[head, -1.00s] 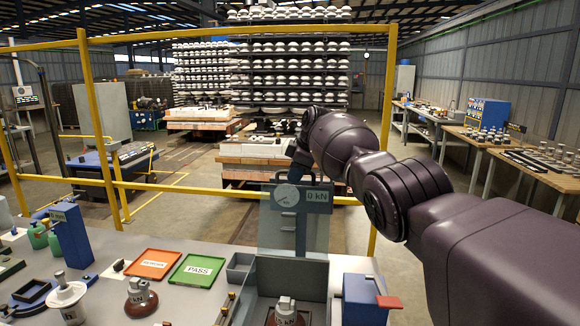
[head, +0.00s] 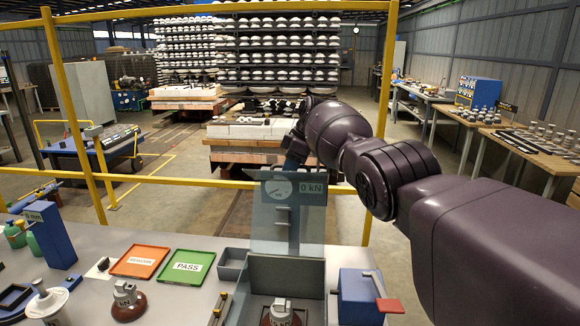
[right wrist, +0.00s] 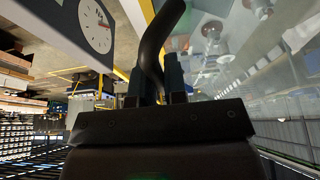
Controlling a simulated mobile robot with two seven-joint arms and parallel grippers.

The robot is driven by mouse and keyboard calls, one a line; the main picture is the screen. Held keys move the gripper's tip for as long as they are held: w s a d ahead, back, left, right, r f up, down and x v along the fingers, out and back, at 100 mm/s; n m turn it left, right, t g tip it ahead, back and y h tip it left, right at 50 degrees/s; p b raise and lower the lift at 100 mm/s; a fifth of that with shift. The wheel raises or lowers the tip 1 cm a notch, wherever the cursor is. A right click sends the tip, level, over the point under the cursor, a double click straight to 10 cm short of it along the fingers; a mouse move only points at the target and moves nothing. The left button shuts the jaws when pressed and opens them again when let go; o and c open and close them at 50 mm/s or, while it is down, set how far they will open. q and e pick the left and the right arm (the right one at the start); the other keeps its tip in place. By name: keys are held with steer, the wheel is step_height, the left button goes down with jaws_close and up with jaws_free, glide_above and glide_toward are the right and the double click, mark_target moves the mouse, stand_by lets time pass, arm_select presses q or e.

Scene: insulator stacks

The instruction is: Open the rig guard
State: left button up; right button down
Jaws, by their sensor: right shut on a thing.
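The test rig (head: 268,222) stands at the bench's back edge, with a round gauge (head: 279,188) and a display reading 0 kN. A grey open-topped box (head: 285,275) is at its front, with a brown-based insulator (head: 282,312) by its lower edge. My right gripper (head: 290,163) is just above the rig's top. In the right wrist view its two fingers (right wrist: 157,80) are shut on a dark curved bar (right wrist: 151,50), seemingly the guard's handle. A see-through panel (right wrist: 225,65) spreads to the right there, apparently the rig guard. How far it is open is unclear. My left gripper is out of view.
Left are a green PASS tray (head: 187,267), an orange tray (head: 140,261) and another insulator (head: 127,300). A yellow rail frame (head: 150,180) crosses behind the bench.

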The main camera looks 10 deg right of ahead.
steer(key=c, duration=1.5)
jaws_free()
steer(key=shift+r, duration=0.1)
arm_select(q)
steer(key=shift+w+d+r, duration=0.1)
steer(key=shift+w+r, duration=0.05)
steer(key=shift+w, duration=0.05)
arm_select(e)
steer(key=shift+o, duration=0.2)
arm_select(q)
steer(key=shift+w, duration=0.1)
arm_select(e)
steer(key=shift+s+d+r, duration=0.1)
steer(key=shift+d+r, duration=0.1)
steer(key=shift+r, duration=0.3)
steer(key=v, duration=0.9)
steer(key=shift+p, duration=0.4)
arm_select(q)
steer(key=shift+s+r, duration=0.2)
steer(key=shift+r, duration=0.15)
arm_select(e)
steer(key=shift+s+d+r, duration=0.1)
steer(key=shift+d+r, duration=0.1)
steer(key=shift+r, duration=0.15)
steer(key=shift+f, duration=0.1)
